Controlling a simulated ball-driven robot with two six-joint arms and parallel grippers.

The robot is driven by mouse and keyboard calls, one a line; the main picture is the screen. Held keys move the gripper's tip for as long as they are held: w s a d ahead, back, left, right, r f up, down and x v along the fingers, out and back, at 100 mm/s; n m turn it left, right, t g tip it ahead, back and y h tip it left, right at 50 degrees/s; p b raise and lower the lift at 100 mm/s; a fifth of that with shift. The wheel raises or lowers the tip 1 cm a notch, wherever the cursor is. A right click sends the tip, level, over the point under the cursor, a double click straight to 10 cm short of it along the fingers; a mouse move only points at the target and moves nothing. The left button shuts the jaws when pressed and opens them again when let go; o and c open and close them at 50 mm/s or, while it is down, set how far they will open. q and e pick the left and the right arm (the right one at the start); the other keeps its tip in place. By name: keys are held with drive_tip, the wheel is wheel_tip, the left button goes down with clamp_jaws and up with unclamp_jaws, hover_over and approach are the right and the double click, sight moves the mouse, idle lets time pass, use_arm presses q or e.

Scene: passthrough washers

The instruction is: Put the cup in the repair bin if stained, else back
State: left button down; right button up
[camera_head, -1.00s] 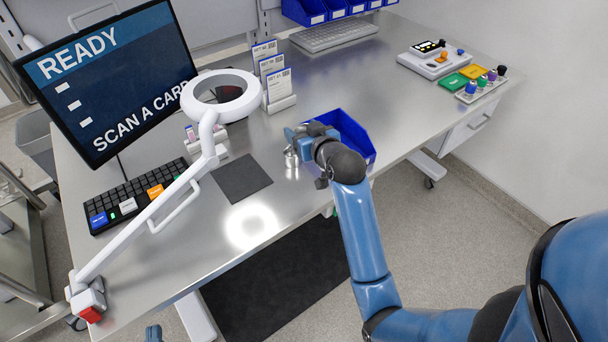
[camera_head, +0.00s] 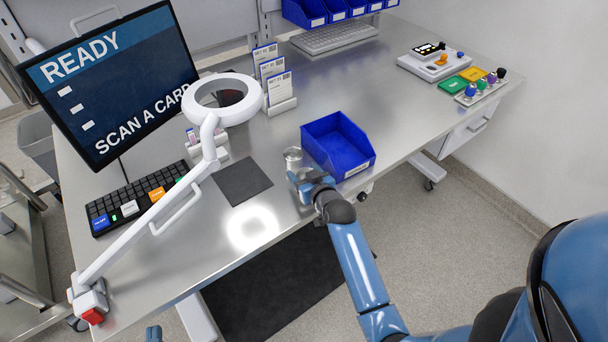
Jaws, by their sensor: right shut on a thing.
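A small silvery metal cup (camera_head: 293,156) is at the fingertips of my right gripper (camera_head: 300,176), left of the open blue bin (camera_head: 345,158). My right gripper is shut on the cup; the fingers are partly hidden by the wrist. I cannot tell whether the cup touches the table, and no stain can be made out at this size. The blue bin stands on the table near its front edge and its visible inside looks empty. Only a small blue piece of my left gripper (camera_head: 153,333) shows at the bottom edge; its fingers cannot be made out.
A white ring lamp (camera_head: 222,98) on a long arm hangs over the left of the metal table (camera_head: 340,85). A dark mat (camera_head: 242,179) lies left of the cup. A screen (camera_head: 105,80) reads "SCAN A CARD". Card holders (camera_head: 280,105) stand behind.

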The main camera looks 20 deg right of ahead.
drive_tip(key=shift+f, duration=0.3)
drive_tip(key=shift+f, duration=0.2)
drive_tip(key=o, duration=1.1)
drive_tip(key=shift+c, duration=0.2)
